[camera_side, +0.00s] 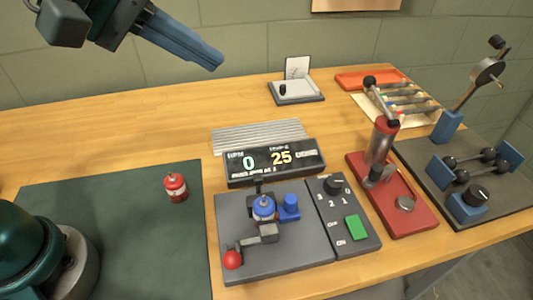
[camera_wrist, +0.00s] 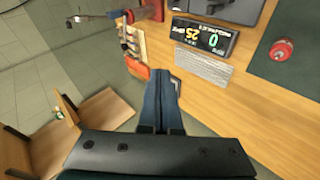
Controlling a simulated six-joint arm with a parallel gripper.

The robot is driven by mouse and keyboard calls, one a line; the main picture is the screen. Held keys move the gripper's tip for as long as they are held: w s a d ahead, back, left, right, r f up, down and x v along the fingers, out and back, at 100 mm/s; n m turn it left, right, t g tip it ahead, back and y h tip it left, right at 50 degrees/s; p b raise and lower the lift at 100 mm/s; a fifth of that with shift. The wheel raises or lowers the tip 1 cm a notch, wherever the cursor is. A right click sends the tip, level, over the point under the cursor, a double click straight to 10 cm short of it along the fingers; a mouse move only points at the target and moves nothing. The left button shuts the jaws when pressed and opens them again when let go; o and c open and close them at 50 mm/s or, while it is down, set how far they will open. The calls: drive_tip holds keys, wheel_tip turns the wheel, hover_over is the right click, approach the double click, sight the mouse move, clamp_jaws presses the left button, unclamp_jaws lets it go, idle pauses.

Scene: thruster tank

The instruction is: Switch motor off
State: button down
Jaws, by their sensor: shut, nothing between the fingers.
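The control box (camera_side: 275,253) is a dark grey panel at the front of the bench in the side view. On its right part sit a black rotary knob (camera_side: 333,185), with numbers around it, and a green switch (camera_side: 356,228) with small lettering beside it. On its left part stand a blue-topped device (camera_side: 263,208) and a lever with a red ball (camera_side: 232,260). The display (camera_side: 275,161) behind the box reads 0 and 25; it also shows in the wrist view (camera_wrist: 203,38). My gripper (camera_side: 217,62) is shut and empty, high above the bench at the upper left, far from the panel.
A red-based press (camera_side: 395,195) stands right of the panel. A grey board (camera_side: 465,170) with blue fixtures lies farther right. A small red canister (camera_side: 175,187) stands on the dark green mat (camera_side: 110,230). A small tray (camera_side: 296,90) sits behind. The bench's back left is clear.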

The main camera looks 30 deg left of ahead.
drive_tip(key=w+d+n+h, duration=0.2)
drive_tip(key=w+d+n, duration=0.1)
drive_tip(key=w+d, duration=0.3)
drive_tip(key=n+g+h, duration=0.1)
drive_tip(key=g, duration=0.3)
hover_over(347, 218)
wheel_tip(347, 218, down, 13)
drive_tip(key=shift+s+d+r, duration=0.2)
drive_tip(key=shift+s+d, duration=0.2)
drive_tip(key=shift+d, duration=0.05)
drive_tip(key=shift+f, duration=0.15)
drive_tip(key=shift+w+a+f, duration=0.1)
drive_tip(key=shift+a+f, duration=0.05)
drive_tip(key=shift+f, duration=1.25)
drive_tip(key=shift+w+a+f, duration=0.1)
drive_tip(key=shift+w+f, duration=0.05)
drive_tip(key=shift+f, duration=1.3)
drive_tip(key=shift+w+a+f, duration=0.1)
drive_tip(key=shift+a+f, duration=0.05)
drive_tip(key=shift+f, duration=1.25)
drive_tip(key=shift+f, duration=0.15)
drive_tip(key=shift+f, duration=0.25)
